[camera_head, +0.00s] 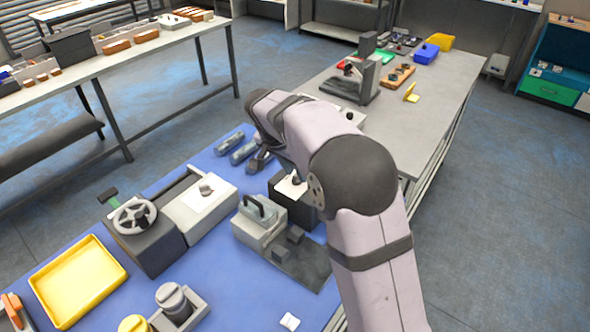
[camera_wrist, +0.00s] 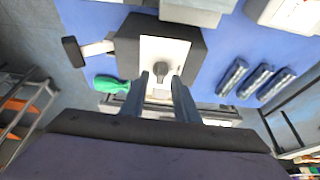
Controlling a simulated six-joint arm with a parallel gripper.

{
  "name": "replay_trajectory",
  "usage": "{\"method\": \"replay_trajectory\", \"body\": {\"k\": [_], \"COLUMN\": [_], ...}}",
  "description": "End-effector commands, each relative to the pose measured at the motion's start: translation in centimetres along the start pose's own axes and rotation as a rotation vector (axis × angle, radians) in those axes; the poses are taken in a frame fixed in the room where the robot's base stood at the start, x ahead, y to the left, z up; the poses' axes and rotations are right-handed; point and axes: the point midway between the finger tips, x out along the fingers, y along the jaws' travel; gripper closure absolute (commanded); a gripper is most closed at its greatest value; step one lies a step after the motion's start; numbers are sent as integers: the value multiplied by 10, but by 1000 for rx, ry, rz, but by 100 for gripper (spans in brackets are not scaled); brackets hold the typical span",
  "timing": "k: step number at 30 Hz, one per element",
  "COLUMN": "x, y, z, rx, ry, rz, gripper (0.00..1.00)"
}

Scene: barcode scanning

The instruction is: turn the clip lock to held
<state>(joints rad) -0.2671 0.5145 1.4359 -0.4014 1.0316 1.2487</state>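What looks like the clip lock is a dark block (camera_wrist: 128,45) with a pale plate (camera_wrist: 178,50) on top and a small dark knob (camera_wrist: 162,67) in the middle of the plate. In the head view the same dark block (camera_head: 293,208) stands partly behind my arm. My gripper (camera_wrist: 161,78) has its two fingers apart in the wrist view, one on each side of the knob's near end. No contact with the knob can be made out.
Several dark cylinders (camera_wrist: 255,80) lie on the blue mat to the right of the block. A green handle (camera_wrist: 112,84) and a pale lever with a black end (camera_wrist: 72,50) are to its left. A grey box with a handle (camera_head: 258,222) stands close beside the block.

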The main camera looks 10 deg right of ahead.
Motion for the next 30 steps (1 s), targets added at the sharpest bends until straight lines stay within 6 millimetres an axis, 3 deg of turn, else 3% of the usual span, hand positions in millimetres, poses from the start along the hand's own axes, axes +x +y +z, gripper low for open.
{"method": "replay_trajectory", "body": {"k": [18, 30], "x": [-67, -72], "y": [-1, 0], "z": [0, 0], "rx": [1, 1], "ry": [1, 0], "rz": [-3, -2], "gripper": [72, 72]}}
